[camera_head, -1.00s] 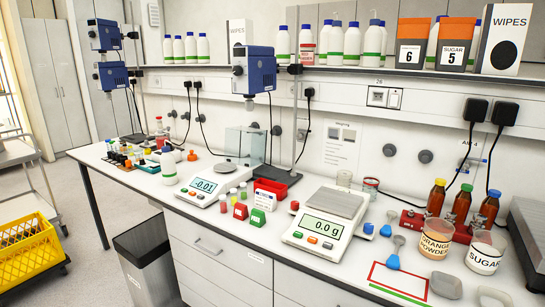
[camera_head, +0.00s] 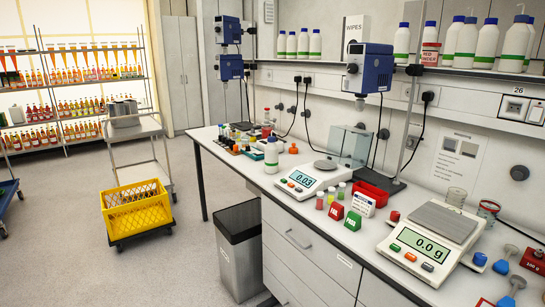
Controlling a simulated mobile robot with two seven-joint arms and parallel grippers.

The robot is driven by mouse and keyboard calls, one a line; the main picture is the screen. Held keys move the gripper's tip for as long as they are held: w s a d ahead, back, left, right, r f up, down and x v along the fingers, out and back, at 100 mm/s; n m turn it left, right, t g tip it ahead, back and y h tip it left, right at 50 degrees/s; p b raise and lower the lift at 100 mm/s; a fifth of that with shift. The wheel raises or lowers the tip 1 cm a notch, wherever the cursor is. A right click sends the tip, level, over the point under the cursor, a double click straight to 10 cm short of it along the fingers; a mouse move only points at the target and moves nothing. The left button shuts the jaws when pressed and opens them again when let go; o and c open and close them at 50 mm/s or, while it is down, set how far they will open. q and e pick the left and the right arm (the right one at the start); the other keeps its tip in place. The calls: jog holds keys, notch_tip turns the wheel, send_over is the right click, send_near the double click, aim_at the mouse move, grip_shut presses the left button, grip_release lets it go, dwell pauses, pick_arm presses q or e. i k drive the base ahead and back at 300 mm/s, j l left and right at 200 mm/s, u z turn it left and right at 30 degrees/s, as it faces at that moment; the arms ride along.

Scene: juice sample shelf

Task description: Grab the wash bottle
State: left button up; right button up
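White bottles with green labels fit the wash bottle, but I cannot tell which one is meant. One with a dark cap stands upright on the bench (camera_head: 271,157), left of the left balance. Others stand on the wall shelf at the upper right, including one (camera_head: 515,45) and another (camera_head: 466,45) that seem to have thin spouts on top. One shelf bottle (camera_head: 430,48) has a red label. A smaller group of white bottles (camera_head: 303,45) stands further left on the shelf. Neither of my grippers is in view.
The bench carries two balances (camera_head: 310,180) (camera_head: 428,238), a red tray (camera_head: 371,192), small coloured jars and blue stirrer units on stands (camera_head: 370,72). A grey bin (camera_head: 238,245) stands before the bench. A yellow crate (camera_head: 137,212) on a dolly and a trolley (camera_head: 135,130) stand left. Floor between is clear.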

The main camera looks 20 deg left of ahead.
aim_at(271, 150)
jog(key=i+j+z, duration=0.25)
jog(key=i+j, duration=0.35)
jog(key=i+j+z, duration=0.3)
jog(key=i+j, duration=0.3)
jog(key=j, duration=0.15)
